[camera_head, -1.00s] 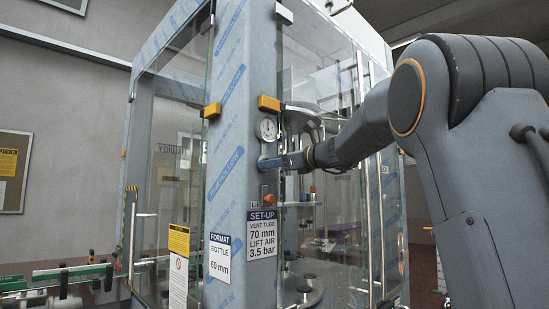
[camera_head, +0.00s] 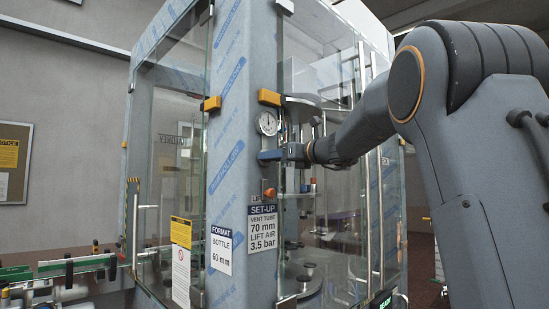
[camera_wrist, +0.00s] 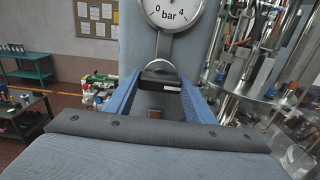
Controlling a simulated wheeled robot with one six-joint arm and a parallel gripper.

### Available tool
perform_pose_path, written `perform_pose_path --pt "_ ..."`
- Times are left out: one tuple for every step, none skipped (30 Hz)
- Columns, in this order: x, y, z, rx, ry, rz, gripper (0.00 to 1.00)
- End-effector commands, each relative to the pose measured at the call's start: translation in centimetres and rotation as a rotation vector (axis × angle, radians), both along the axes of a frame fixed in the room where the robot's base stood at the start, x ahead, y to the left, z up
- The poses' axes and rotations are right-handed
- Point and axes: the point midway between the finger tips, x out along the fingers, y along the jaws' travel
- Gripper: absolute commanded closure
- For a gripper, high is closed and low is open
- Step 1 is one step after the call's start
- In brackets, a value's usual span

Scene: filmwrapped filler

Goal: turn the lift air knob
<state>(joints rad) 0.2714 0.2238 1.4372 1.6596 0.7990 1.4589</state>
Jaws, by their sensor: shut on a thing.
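The lift air knob (camera_wrist: 160,80) shows in the wrist view as a dark, short piece between my fingertips, below a round pressure gauge. My gripper (camera_wrist: 160,86) has its two blue fingers on either side of it and is shut on it. In the head view my gripper (camera_head: 266,157) is at the machine's grey post, just under the gauge (camera_head: 267,124), and hides the knob. The gauge dial (camera_wrist: 171,12) is cut off at the top of the wrist view; its 0, 4 and "bar" marks show. Its exact reading is too small to tell in the head view.
A set-up sign (camera_head: 263,228) below reads vent tube 70 mm, lift air 3.5 bar. A format sign (camera_head: 221,250) hangs left of it. Glass doors flank the post, with a yellow block (camera_head: 269,97) above my gripper and an orange-red part (camera_head: 269,192) below it.

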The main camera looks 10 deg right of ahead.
Motion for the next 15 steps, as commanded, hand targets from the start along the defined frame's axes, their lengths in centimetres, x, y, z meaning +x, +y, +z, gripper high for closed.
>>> perform_pose_path --pt "0.04 -0.01 -0.23 -0.001 0.003 0.0 0.73" --pt "0.04 -0.01 -0.23 -0.001 0.003 0.0 0.73" --pt "0.04 -0.01 -0.23 -0.001 0.003 0.0 0.49" --pt "0.04 -0.01 -0.22 -0.001 0.003 0.0 0.44" --pt "0.03 -0.01 -0.21 -0.001 0.003 0.0 0.39" --pt "0.03 -0.01 -0.19 -0.001 0.003 0.0 0.32" --pt "0.03 -0.01 -0.17 -0.001 0.002 0.0 0.32" --pt "0.03 -0.01 -0.16 -0.001 0.002 0.0 0.32" --pt "0.03 -0.01 -0.14 -0.001 0.002 0.0 0.32" --pt "0.02 -0.01 -0.13 -0.001 0.002 0.0 0.32" --pt "0.02 -0.01 -0.12 -0.001 0.002 0.0 0.32" --pt "0.01 0.0 -0.1 0.0 0.001 0.0 0.32" --pt "0.01 0.0 -0.09 0.0 0.001 0.0 0.32" --pt "0.0 -0.01 -0.09 0.0 0.001 0.0 0.32" --pt "-0.06 -0.06 -0.08 -0.001 0.0 0.0 0.32"
